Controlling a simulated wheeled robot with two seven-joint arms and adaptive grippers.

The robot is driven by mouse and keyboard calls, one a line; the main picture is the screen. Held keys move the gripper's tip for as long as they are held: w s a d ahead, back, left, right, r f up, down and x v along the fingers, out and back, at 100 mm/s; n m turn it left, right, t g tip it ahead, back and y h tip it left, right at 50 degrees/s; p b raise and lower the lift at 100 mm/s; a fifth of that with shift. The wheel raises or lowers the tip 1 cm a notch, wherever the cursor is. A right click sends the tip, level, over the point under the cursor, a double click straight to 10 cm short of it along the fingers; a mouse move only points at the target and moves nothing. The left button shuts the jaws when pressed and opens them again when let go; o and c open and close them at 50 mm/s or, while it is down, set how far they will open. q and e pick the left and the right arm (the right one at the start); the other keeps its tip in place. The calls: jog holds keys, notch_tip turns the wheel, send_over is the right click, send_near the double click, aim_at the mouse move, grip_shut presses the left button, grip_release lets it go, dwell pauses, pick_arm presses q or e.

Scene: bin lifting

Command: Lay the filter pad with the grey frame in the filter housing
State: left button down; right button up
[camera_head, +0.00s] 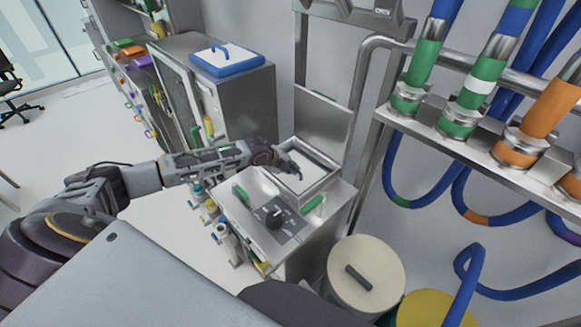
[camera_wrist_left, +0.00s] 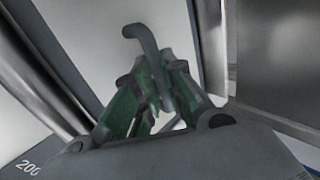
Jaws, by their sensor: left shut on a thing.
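The filter pad with the grey frame (camera_head: 312,172) is white and lies within the opening of the filter housing (camera_head: 334,182), a square steel well in the machine top. My left gripper (camera_head: 291,168) reaches over the housing from the left. In the left wrist view its fingers (camera_wrist_left: 158,100) are shut on the pad's curved grey handle (camera_wrist_left: 143,42), with the white pad face (camera_wrist_left: 90,35) behind. The arm and gripper hide part of the pad, so I cannot tell whether it rests flat on the bottom. My right gripper is not in view.
The housing's steel lid (camera_head: 322,118) stands open behind it. The machine top has a black knob (camera_head: 274,216) and green handles (camera_head: 313,204). A blue-framed pad (camera_head: 228,60) lies on the cabinet. Pipes and blue hoses fill the right. A round lidded bin (camera_head: 366,262) stands in front.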

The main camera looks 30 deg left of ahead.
pick_arm(q)
jog(key=shift+f, duration=0.15)
jog(key=c, duration=1.4)
grip_release()
jog(key=shift+s+a, duration=0.1)
jog(key=shift+s, duration=0.05)
jog(key=shift+v, duration=5.9)
